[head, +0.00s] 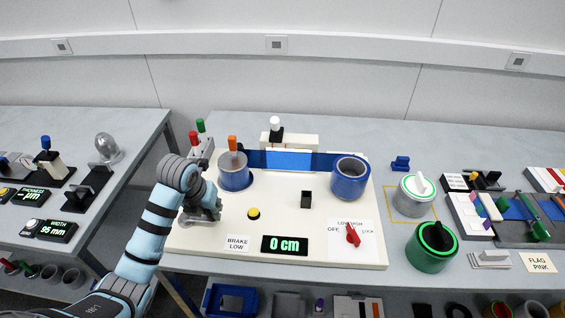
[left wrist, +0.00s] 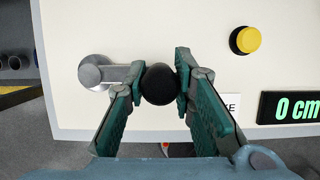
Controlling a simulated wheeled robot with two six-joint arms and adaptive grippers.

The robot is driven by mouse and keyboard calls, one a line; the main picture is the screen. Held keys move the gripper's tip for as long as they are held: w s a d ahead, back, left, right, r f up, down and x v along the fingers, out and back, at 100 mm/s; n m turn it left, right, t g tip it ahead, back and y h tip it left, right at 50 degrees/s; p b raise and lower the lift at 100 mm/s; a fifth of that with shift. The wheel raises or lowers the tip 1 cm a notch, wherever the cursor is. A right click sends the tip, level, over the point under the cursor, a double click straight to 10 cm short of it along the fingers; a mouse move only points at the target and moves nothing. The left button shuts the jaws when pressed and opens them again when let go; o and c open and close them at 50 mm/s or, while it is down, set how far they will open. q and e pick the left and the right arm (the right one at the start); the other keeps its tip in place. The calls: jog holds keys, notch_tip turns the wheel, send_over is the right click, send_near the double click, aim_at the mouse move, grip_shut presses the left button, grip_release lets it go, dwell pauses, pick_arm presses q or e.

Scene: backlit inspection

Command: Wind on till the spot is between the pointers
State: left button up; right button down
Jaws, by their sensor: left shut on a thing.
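My left gripper (left wrist: 160,85) is shut on the black knob (left wrist: 158,97) of a silver crank (left wrist: 92,72) at the left front of a cream winding board (head: 300,222). The crank arm points right from its hub in the left wrist view. In the head view my left gripper (head: 212,212) hides most of the crank. A blue web (head: 325,160) runs between a left spool (head: 235,180) and a right spool (head: 351,185), across a lit window (head: 289,160). No spot or pointers can be made out. The display (head: 285,245) reads 0 cm. My right gripper is not in view.
The board carries a yellow button (head: 253,213), a black block (head: 306,199), a red selector knob (head: 352,235) and a BRAKE LOW label (head: 238,243). Green and grey canisters (head: 432,246) stand right of it. Another bench with gauges (head: 60,200) is at left.

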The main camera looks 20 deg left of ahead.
pick_arm(q)
jog(key=shift+s+r+p, duration=0.2)
jog(key=shift+s+p, duration=0.2)
jog(key=shift+s, duration=0.3)
jog(key=shift+s, duration=0.1)
jog(key=shift+s+d+p, duration=0.1)
jog(key=shift+s+p, duration=0.3)
jog(key=shift+s, duration=0.25)
